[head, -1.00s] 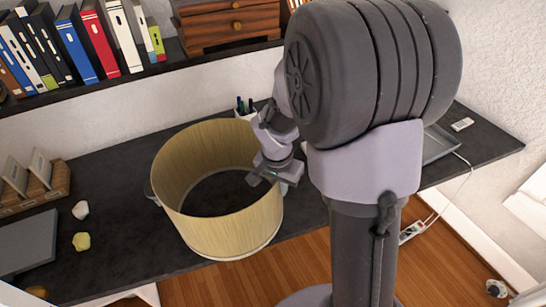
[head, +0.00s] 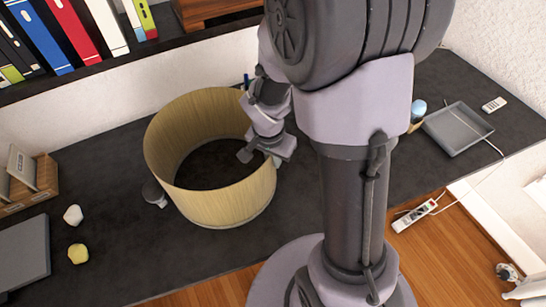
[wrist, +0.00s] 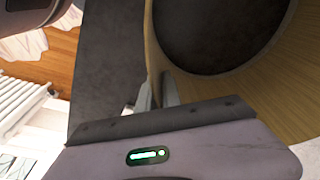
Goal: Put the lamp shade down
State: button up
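The lamp shade (head: 215,195) is a wide, open yellow-tan drum. It stands upright over the dark desk (head: 110,250), left of centre in the head view; whether its bottom rim touches the desk I cannot tell. My gripper (head: 262,155) is at the shade's right wall, with one finger inside and one outside. In the wrist view the fingers (wrist: 155,95) sit close on both sides of the shade's wall (wrist: 210,85) and appear shut on it.
A small grey object (head: 153,193) is against the shade's left side. White (head: 73,215) and yellow (head: 77,253) lumps and a grey flat item (head: 22,258) lie further left. A grey tray (head: 457,128) is at right. A bookshelf (head: 100,68) runs behind. Desk in front of the shade is clear.

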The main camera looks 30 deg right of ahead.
jog(key=o, duration=0.3)
jog(key=shift+s+r, duration=0.15)
jog(key=shift+s, duration=0.05)
jog(key=shift+w, duration=0.1)
jog(key=r+p, duration=0.1)
jog(key=r, duration=0.2)
jog(key=a+r+p, duration=0.1)
jog(key=r, duration=0.3)
jog(key=s+r+p, duration=0.1)
jog(key=r+p, duration=0.1)
jog(key=r, duration=0.2)
jog(key=shift+s+a+r, duration=0.1)
jog(key=shift+a+r, duration=0.1)
jog(key=shift+a, duration=0.1)
jog(key=s+a+r+n+t+y, duration=0.3)
jog(key=s+a+r+n, duration=0.3)
jog(key=s+a+r, duration=0.4)
notch_tip(320, 180, up, 4)
jog(key=shift+s+f+n+t+y, duration=0.1)
jog(key=shift+s+n+t+y, duration=0.2)
jog(key=shift+s+t, duration=0.5)
